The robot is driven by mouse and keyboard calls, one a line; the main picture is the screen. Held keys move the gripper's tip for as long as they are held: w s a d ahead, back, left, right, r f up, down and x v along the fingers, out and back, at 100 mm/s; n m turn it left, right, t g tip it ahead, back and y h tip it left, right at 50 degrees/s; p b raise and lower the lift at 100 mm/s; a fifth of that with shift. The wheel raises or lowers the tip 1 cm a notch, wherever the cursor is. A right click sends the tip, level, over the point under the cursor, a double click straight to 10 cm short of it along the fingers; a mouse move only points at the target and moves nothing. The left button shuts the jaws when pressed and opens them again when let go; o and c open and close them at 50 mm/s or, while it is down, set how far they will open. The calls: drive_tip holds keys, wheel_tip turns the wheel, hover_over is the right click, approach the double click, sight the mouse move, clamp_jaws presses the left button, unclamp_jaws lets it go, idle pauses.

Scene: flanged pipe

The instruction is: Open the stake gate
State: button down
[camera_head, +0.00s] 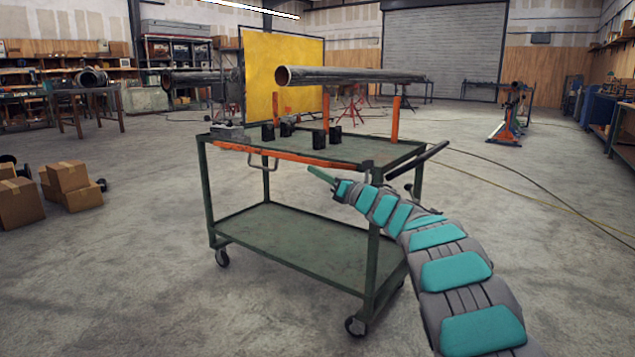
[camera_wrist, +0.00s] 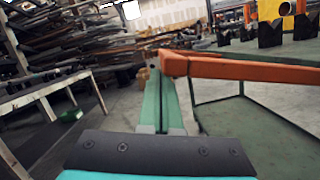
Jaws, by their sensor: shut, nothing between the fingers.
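The stake gate appears as a long orange bar (camera_head: 290,153) along the front edge of the green cart's top. A bent metal handle (camera_head: 262,166) hangs below it, and a dark block (camera_head: 366,165) sits at its right end. My gripper (camera_head: 318,174) has slim green fingers, in front of the cart just below the bar's right half. In the wrist view the fingers (camera_wrist: 162,95) lie side by side, shut and empty. The orange bar (camera_wrist: 250,70) crosses there at upper right, its left end by the fingertips. I cannot tell whether they touch.
The cart (camera_head: 285,235) stands on casters, with a push handle (camera_head: 418,160) at right. A steel pipe (camera_head: 350,76) lies above it near orange posts (camera_head: 395,118). Several black blocks (camera_head: 334,134) stand on top. Cardboard boxes (camera_head: 70,185) sit at left. Floor in front is clear.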

drive_tip(key=shift+w+d+r+m+h+p, duration=0.2)
drive_tip(key=shift+r+m+p, duration=0.1)
drive_tip(key=shift+r+m, duration=0.35)
drive_tip(key=shift+w+d+r+m+h+p, duration=0.1)
drive_tip(key=shift+r+m+h+p, duration=0.15)
drive_tip(key=shift+r+m, duration=0.35)
drive_tip(key=shift+f, duration=0.1)
